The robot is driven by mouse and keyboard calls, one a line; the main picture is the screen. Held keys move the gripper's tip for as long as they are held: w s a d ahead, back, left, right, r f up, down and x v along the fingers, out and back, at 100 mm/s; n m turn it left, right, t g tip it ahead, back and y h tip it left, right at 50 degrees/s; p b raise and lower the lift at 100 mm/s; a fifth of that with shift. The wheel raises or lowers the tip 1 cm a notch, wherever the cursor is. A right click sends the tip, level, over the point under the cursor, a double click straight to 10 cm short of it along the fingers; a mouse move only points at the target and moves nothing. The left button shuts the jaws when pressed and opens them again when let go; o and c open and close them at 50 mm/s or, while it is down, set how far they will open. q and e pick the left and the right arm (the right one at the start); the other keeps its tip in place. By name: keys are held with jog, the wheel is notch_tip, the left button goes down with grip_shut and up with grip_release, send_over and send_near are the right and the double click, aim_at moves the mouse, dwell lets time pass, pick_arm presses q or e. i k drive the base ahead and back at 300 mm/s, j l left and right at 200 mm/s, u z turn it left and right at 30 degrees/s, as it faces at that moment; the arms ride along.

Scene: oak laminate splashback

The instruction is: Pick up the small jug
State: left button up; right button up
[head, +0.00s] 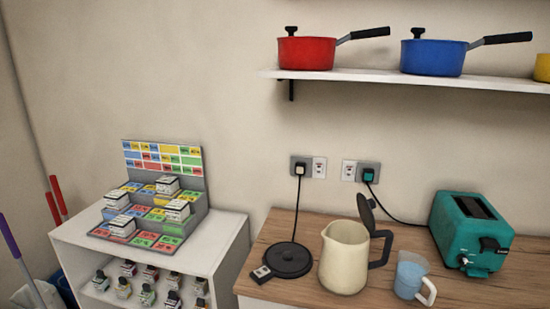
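The small jug (408,279) stands on the wooden counter near its front edge, to the right of the cream kettle. It looks pale and translucent with blue in it, and its white handle points to the lower right. The cream kettle (342,262) stands off its black base (289,260), with its black lid (366,213) raised open. Neither of my grippers is in view.
A teal toaster (470,237) stands at the right of the counter (278,225). Cords run to two wall sockets. Above, a white shelf (350,77) holds pans. At left, a white unit (190,250) carries a stepped display with small boxes, with bottles below.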

aim_at(411, 270)
jog(key=i+l+u, duration=0.1)
jog(key=l+u, duration=0.35)
jog(key=l, duration=1.75)
